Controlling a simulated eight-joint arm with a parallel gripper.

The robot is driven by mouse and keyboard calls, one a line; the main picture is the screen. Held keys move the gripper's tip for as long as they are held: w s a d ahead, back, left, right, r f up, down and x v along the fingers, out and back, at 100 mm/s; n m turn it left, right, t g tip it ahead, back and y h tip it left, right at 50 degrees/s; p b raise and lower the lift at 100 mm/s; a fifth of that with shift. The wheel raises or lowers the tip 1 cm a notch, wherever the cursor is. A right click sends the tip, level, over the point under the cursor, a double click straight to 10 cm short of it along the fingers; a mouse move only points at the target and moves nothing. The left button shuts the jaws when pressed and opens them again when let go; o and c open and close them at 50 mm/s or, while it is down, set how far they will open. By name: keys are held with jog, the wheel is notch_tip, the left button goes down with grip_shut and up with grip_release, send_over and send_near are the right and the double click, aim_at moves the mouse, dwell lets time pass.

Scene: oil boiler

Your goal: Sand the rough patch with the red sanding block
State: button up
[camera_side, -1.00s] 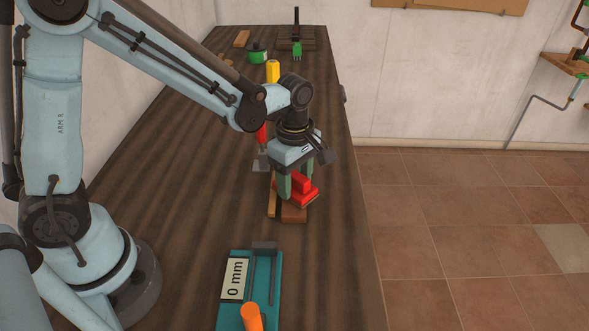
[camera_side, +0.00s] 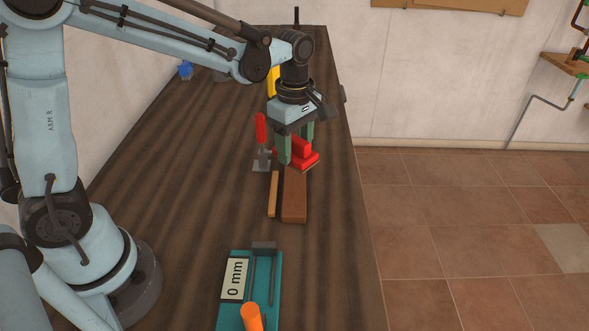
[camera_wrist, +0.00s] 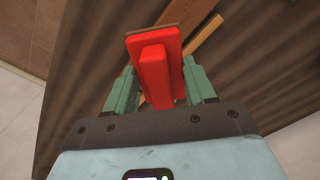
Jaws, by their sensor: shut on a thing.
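The red sanding block (camera_side: 304,151) is held between the green fingers of my gripper (camera_side: 296,145), at the far end of a brown wooden board (camera_side: 294,200). In the wrist view the red block (camera_wrist: 155,60) sits between both fingers of my gripper (camera_wrist: 160,88), gripped by its raised rib. The block is over or on the far part of the board; I cannot tell whether it touches. The rough patch cannot be made out; the block and gripper cover part of the board.
A thin wooden strip (camera_side: 273,194) lies along the board's left side. A red-handled clamp (camera_side: 261,145) stands left of the block. A teal gauge (camera_side: 234,280) reading "0 mm", with an orange handle (camera_side: 251,317), is nearer. The table's right edge is close to the board.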

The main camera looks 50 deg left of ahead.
jog(key=shift+r, duration=1.1)
jog(key=shift+f, duration=0.1)
send_over(295, 184)
jog(key=shift+a+f, duration=0.15)
jog(key=shift+f, duration=3.15)
jog(key=shift+f, duration=0.85)
